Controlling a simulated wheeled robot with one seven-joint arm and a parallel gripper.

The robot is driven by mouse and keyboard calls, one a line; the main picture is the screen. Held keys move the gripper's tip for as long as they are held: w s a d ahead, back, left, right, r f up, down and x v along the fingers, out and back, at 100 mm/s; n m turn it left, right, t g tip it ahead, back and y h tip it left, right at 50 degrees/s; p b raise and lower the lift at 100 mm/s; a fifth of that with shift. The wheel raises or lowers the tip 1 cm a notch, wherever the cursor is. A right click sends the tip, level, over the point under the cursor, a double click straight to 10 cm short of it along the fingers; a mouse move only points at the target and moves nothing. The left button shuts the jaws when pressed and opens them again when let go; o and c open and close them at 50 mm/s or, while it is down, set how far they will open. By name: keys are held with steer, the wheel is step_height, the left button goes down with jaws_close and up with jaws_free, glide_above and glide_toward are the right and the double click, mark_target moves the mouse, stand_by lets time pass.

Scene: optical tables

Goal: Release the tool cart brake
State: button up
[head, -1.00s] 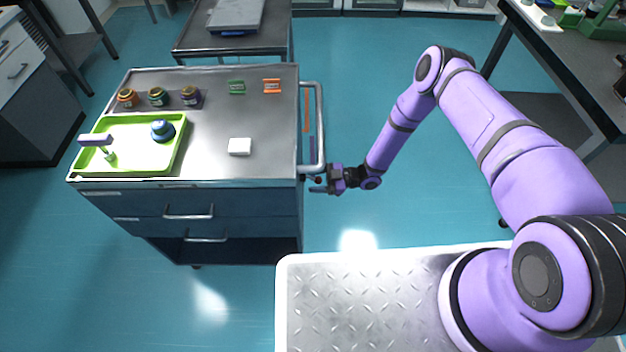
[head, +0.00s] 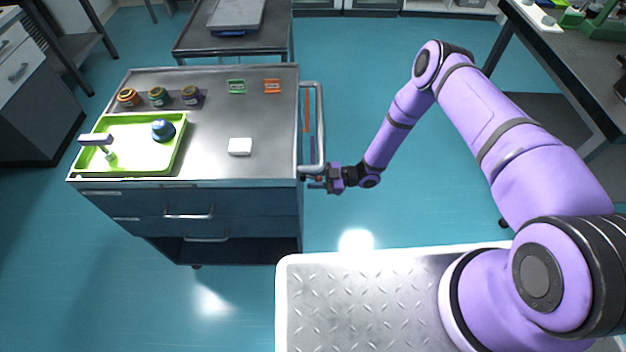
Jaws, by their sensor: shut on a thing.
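The tool cart (head: 215,240) is dark blue-grey with a metal top and stands at the left of the head view. Its push handle (head: 320,115) is a metal bar on its right side. My gripper (head: 316,183) is at the near right corner of the cart, by the lower end of the handle. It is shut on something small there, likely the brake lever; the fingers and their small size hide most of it. A small red spot shows beside the fingertips.
On the cart top are a green tray (head: 178,157) with a blue knob-like item (head: 162,131), several jars, and a white block (head: 240,147). Another cart (head: 182,45) stands behind. A dark table (head: 570,75) is at the right. Open floor lies right of the cart.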

mark_target(318, 177)
steer(key=h, duration=0.1)
steer(key=r+h, duration=0.1)
steer(key=h, duration=0.1)
steer(key=r+h, duration=0.1)
steer(key=h, duration=0.1)
steer(key=shift+d, duration=0.4)
steer(key=shift+r+h, duration=0.35)
steer(key=shift+h, duration=0.85)
steer(key=shift+r+h, duration=0.3)
steer(key=shift+h, duration=0.9)
steer(key=o, duration=0.9)
steer(key=shift+d+r, duration=0.35)
steer(key=shift+r, duration=0.1)
steer(key=d, duration=0.8)
steer(key=w+d, duration=0.1)
steer(key=d, duration=0.3)
